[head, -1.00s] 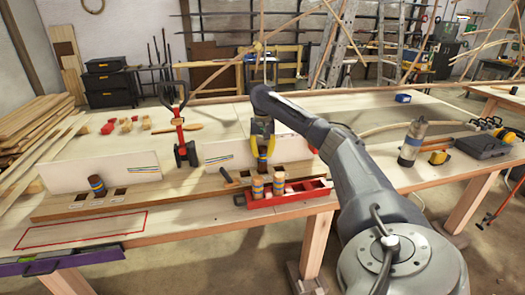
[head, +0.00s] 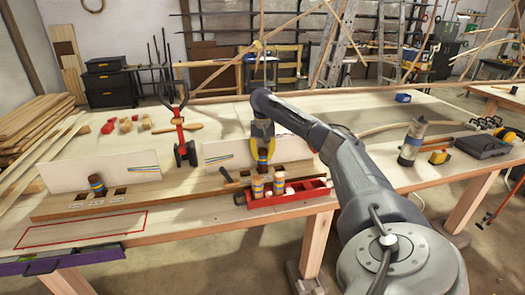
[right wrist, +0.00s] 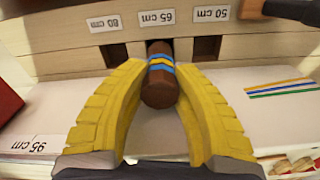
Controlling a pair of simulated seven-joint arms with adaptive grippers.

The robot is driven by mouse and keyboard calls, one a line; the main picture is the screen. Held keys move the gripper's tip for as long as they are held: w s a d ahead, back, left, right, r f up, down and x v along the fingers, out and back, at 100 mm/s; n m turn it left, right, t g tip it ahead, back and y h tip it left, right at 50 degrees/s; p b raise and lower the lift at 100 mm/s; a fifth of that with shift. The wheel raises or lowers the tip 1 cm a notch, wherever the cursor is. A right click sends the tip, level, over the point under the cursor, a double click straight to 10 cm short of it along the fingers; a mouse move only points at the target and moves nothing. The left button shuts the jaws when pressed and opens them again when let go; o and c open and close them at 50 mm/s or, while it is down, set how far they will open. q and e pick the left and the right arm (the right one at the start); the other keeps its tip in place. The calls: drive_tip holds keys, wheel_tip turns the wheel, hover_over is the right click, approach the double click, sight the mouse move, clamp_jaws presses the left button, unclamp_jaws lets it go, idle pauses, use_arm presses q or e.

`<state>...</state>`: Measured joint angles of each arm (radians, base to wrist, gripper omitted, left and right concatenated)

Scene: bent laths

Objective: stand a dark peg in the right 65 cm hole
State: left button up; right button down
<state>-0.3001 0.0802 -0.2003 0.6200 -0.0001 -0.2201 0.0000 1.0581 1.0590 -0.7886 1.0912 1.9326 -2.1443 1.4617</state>
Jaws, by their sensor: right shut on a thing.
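A dark brown peg with blue and yellow bands (right wrist: 159,85) is between the yellow fingers of my right gripper (right wrist: 160,105), which is shut on it. In the right wrist view the peg lines up with the hole under the 65 cm label (right wrist: 184,16) and covers most of that hole. I cannot tell how far it is in. In the head view my right gripper (head: 263,152) points down at the right part of the wooden board (head: 150,200). Another dark banded peg (head: 97,185) stands at the left holes. My left gripper is not in view.
Open holes at 80 cm (right wrist: 113,54) and 50 cm (right wrist: 207,48) flank the peg. A red tray (head: 319,192) with light banded pegs (head: 258,187) stands just in front of the right gripper. White panels (head: 105,172) stand behind the board. A red clamp (head: 180,130) rises left of my arm.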

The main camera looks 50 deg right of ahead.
drive_tip(key=shift+f, duration=0.8)
drive_tip(key=c, duration=1.1)
unclamp_jaws()
drive_tip(key=shift+r, duration=4.5)
